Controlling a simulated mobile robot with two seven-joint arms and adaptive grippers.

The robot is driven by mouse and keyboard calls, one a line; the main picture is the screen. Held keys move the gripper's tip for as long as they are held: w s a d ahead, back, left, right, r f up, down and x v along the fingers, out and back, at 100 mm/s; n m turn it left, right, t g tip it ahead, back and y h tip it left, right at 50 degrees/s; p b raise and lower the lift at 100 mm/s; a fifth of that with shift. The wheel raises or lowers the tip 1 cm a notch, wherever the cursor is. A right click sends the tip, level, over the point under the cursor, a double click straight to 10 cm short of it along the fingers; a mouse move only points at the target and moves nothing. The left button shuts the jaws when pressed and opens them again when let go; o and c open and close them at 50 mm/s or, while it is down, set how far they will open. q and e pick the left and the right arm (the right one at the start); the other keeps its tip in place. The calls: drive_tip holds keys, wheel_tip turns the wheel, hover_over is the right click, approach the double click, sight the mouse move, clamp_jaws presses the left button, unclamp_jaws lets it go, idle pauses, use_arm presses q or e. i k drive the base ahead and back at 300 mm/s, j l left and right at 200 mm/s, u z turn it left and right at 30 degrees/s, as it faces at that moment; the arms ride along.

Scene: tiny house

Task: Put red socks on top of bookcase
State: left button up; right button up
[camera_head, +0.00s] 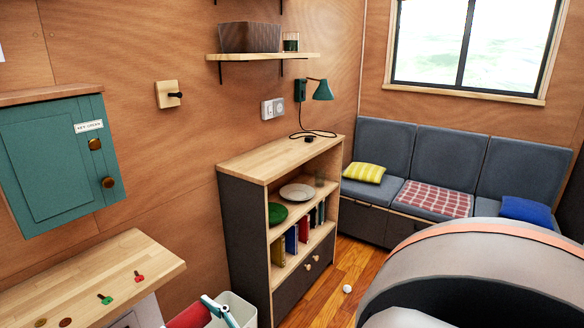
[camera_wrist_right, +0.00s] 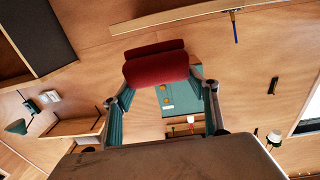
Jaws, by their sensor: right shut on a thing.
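The red socks (camera_wrist_right: 156,62) are a rolled bundle between the two teal fingers of my right gripper (camera_wrist_right: 163,85) in the right wrist view. The gripper is shut on them. In the head view the socks (camera_head: 188,316) show at the bottom edge beside a teal finger (camera_head: 218,311), partly cut off by the frame. My left gripper is in neither view.
A teal lamp (camera_head: 318,90) hangs on the wall above the bookcase, and a wall shelf (camera_head: 262,57) holds a basket. Plates and books fill the bookcase shelves. A white bin (camera_head: 241,306) stands before it. A teal key cabinet (camera_head: 50,160) hangs over a wooden counter (camera_head: 80,277).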

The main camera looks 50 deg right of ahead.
sight(280, 156)
drive_tip(key=i+l, duration=0.1)
drive_tip(key=l, duration=0.9)
drive_tip(key=i+l, duration=0.15)
drive_tip(key=l, duration=0.8)
drive_tip(key=i+l, duration=0.15)
drive_tip(key=l, duration=0.35)
drive_tip(key=z, duration=0.05)
